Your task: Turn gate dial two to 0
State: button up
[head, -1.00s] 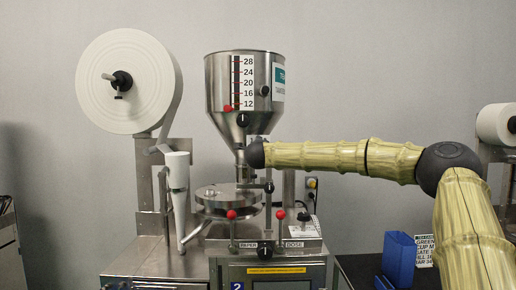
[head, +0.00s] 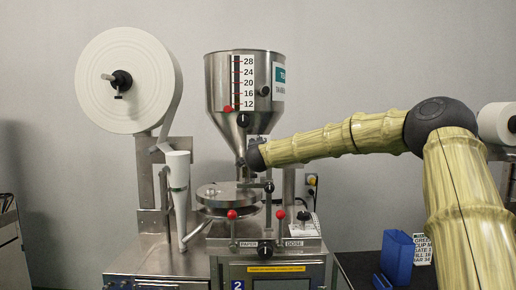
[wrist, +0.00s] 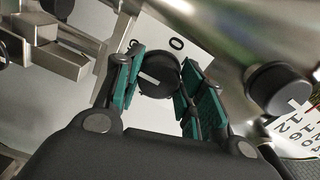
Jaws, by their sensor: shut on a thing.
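In the wrist view, a round black dial (wrist: 160,74) with a white pointer line sits in front of a white label plate (wrist: 194,55). A printed 0 shows on the plate just above the dial, with part of another figure to its left. The pointer line lies toward the dial's left side, not at the 0. My gripper (wrist: 160,84) has its green-padded fingers on either side of the dial, shut on it. In the head view, my wrist is just below the steel hopper (head: 226,82) of machine 2; the gripper and dial cannot be made out there.
Another black knob (wrist: 278,88) stands close right of my fingers in the wrist view, and a metal bracket (wrist: 60,50) is at left. In the head view, red-topped levers (head: 232,214) and a round steel plate (head: 226,194) are below my wrist. A blue bin (head: 398,257) stands right.

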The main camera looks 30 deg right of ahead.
jog(key=shift+f, duration=0.15)
dwell(0.4)
jog(key=o, duration=1)
jog(key=v, duration=1.2)
jog(key=shift+n, duration=0.3)
